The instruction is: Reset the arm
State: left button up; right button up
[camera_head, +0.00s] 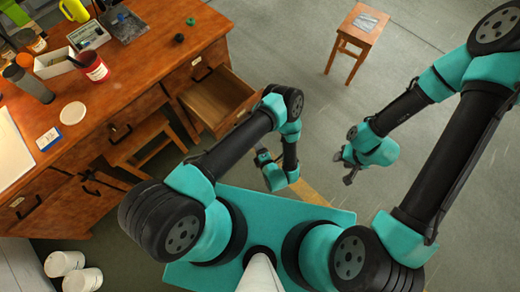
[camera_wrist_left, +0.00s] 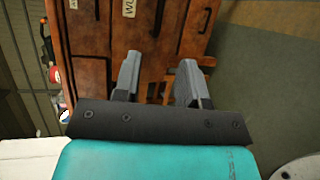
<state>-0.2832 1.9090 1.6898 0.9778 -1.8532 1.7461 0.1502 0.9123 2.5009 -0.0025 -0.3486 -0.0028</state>
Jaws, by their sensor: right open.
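My left gripper (camera_head: 262,157) hangs at the end of its folded arm, in front of the wooden desk and to the right of its open drawer. In the left wrist view its two grey fingers (camera_wrist_left: 159,75) stand apart with nothing between them, so it is open. The desk front with its dark handles shows beyond the fingers. My right gripper (camera_head: 343,166) is over the grey floor to the right of the left one, open and apart from any object. Its fingers are small in the head view.
The wooden desk (camera_head: 130,95) fills the upper left, with its drawer (camera_head: 217,98) pulled out. A red tin (camera_head: 93,67), a dark bottle (camera_head: 28,84) and a white lid (camera_head: 73,113) stand on it. A wooden stool (camera_head: 355,37) stands at the back. White cups (camera_head: 65,263) are at lower left. The floor at right is clear.

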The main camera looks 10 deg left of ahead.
pick_arm(q)
jog(key=shift+s+d, duration=0.3)
jog(key=shift+s, duration=0.1)
jog(key=shift+r, duration=0.1)
jog(key=w+a+r+m+g+h, duration=0.6)
jog(key=w+a+r+m+h, duration=0.15)
jog(key=m, duration=0.45)
jog(key=s+a+r+m+g+h, duration=0.5)
jog(key=s+r+m+g, duration=0.1)
jog(key=s+r+m, duration=0.5)
jog(key=shift+s+a+r+m, duration=0.15)
jog(key=shift+s+r+m, duration=0.25)
jog(key=shift+s+m, duration=0.25)
